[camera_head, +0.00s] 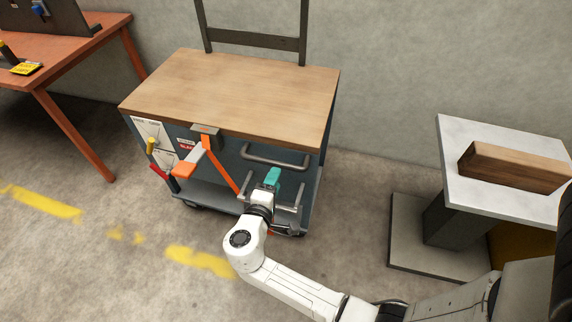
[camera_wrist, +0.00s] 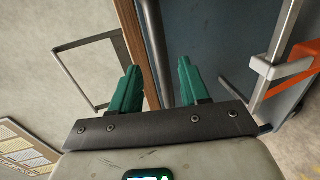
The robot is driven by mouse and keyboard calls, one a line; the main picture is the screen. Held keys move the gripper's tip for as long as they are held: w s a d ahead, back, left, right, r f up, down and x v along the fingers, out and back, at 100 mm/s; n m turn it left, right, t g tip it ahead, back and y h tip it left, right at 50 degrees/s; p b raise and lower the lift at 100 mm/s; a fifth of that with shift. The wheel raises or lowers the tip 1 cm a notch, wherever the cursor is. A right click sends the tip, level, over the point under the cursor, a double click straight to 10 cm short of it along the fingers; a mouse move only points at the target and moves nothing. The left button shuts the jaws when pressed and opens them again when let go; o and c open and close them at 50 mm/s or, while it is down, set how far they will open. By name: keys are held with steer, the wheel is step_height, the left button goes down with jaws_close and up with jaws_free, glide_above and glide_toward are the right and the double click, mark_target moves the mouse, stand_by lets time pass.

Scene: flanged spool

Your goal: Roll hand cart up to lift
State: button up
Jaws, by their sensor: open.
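The hand cart (camera_head: 235,85) has a wooden top, a dark blue body and a low grey shelf. A grey U-shaped handle (camera_head: 272,158) is on its near side. My gripper (camera_head: 272,178) is in front of this side, just below the handle in the picture; I cannot tell the exact gap. In the wrist view my gripper (camera_wrist: 158,82) has its teal fingers apart with nothing held. The cart's wooden edge (camera_wrist: 143,50) and blue panel (camera_wrist: 200,40) show beyond them. At the right, a grey-topped pedestal (camera_head: 480,200) on a flat base may be the lift.
A wooden block (camera_head: 512,167) lies on the pedestal's top. An orange lever (camera_head: 190,162) with grey parts sticks out from the cart's left front. A red-brown workbench (camera_head: 80,58) stands at the left. Bare floor (camera_head: 352,205) lies between cart and pedestal; a wall is behind.

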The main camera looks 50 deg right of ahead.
mark_target(282, 165)
steer(key=x, duration=0.8)
steer(key=shift+c, duration=0.3)
jaws_close()
